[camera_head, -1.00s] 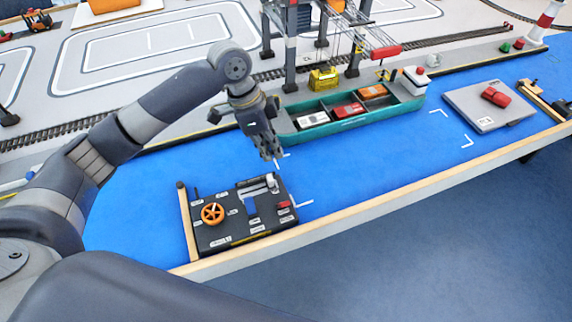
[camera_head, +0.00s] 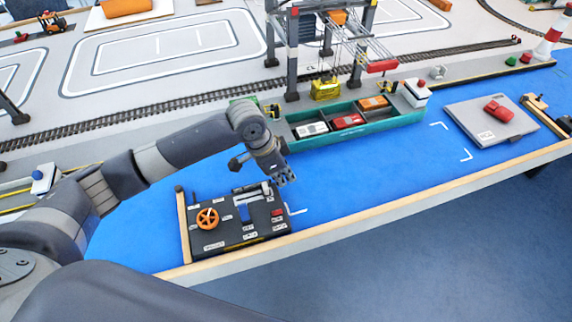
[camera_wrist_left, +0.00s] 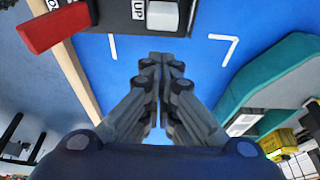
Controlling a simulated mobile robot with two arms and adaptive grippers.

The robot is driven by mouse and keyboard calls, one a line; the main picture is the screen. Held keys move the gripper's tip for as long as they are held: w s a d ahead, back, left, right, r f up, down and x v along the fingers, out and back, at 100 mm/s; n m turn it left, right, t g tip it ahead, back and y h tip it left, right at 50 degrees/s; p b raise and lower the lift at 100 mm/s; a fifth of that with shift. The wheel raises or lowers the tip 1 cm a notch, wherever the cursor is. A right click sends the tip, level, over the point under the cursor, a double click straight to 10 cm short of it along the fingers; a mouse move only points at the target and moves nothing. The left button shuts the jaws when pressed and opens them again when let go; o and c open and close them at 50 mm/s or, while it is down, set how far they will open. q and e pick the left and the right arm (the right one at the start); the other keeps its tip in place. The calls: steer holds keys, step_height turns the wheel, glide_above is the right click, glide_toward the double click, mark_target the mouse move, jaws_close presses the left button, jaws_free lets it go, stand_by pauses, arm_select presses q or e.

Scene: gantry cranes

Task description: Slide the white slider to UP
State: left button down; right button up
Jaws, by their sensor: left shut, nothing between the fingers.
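A black control panel (camera_head: 205,240) lies on the blue surface. The white slider (camera_head: 266,188) is at its far right corner. In the left wrist view the white slider (camera_wrist_left: 162,15) is at the top edge, beside an UP label (camera_wrist_left: 138,9), just beyond my fingertips. My left gripper (camera_head: 284,181) is shut and empty, pointing down just right of the slider, apart from it as far as I can tell. Its closed fingers (camera_wrist_left: 161,60) fill the middle of the left wrist view. My right gripper is not in view.
A green ship (camera_head: 300,143) stands behind my gripper. A wooden rail (camera_head: 340,203) runs along the front edge.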

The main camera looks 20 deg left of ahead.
mark_target(266, 189)
arm_select(q)
steer(key=shift+s+a+r, duration=0.1)
steer(key=shift+s+a, duration=0.65)
steer(key=shift+a, duration=0.25)
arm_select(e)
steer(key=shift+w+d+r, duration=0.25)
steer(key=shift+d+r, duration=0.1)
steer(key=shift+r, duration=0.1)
